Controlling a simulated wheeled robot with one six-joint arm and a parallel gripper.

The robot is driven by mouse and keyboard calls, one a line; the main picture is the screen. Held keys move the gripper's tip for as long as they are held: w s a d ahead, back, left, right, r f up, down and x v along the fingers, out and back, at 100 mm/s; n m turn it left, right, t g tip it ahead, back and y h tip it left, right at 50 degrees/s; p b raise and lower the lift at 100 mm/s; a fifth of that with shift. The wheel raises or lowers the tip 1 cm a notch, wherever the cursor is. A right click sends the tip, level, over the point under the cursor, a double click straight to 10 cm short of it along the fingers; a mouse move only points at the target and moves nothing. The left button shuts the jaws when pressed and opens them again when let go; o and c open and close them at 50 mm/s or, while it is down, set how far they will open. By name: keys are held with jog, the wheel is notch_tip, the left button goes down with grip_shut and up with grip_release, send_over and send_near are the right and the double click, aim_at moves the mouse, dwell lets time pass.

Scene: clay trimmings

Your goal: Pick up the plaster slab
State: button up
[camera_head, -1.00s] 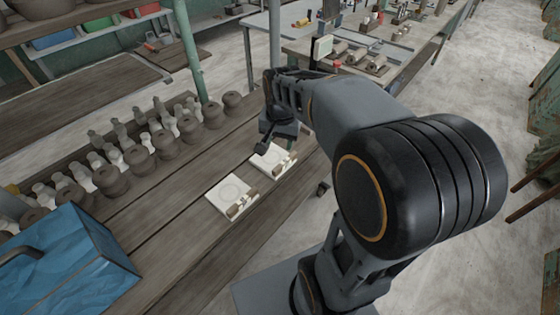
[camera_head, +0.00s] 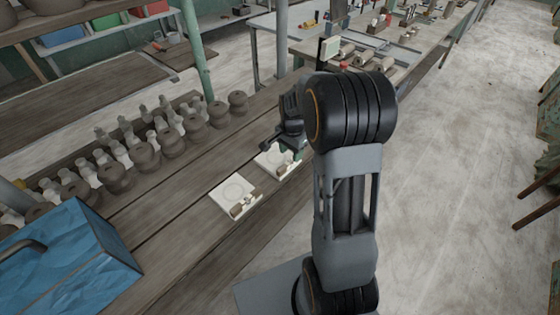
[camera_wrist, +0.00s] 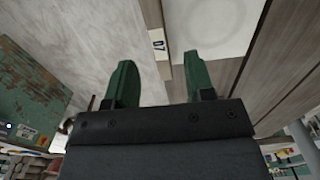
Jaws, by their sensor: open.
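Two pale, flat square slabs lie on the wooden bench in the head view. The nearer slab (camera_head: 232,192) shows a faint ring on its top. The farther slab (camera_head: 268,161) is partly hidden by my gripper (camera_head: 288,151). In the wrist view, a white slab (camera_wrist: 222,22) with a faint ring lies beyond the fingertips, at the top. A light wooden piece (camera_wrist: 154,18) with a "07" tag runs along its edge. My gripper's green fingers (camera_wrist: 157,66) are apart, with the tagged piece appearing between them. I see no slab held.
Rows of brown and pale clay pots (camera_head: 143,153) stand along the bench's far side. A blue box (camera_head: 70,250) is at the lower left. A green post (camera_head: 198,60) rises behind the pots. Bare bench lies left of the slabs; open floor lies to the right.

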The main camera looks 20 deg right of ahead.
aim_at(291, 160)
jog(key=shift+f+p, duration=0.3)
jog(key=shift+f, duration=2.35)
grip_shut()
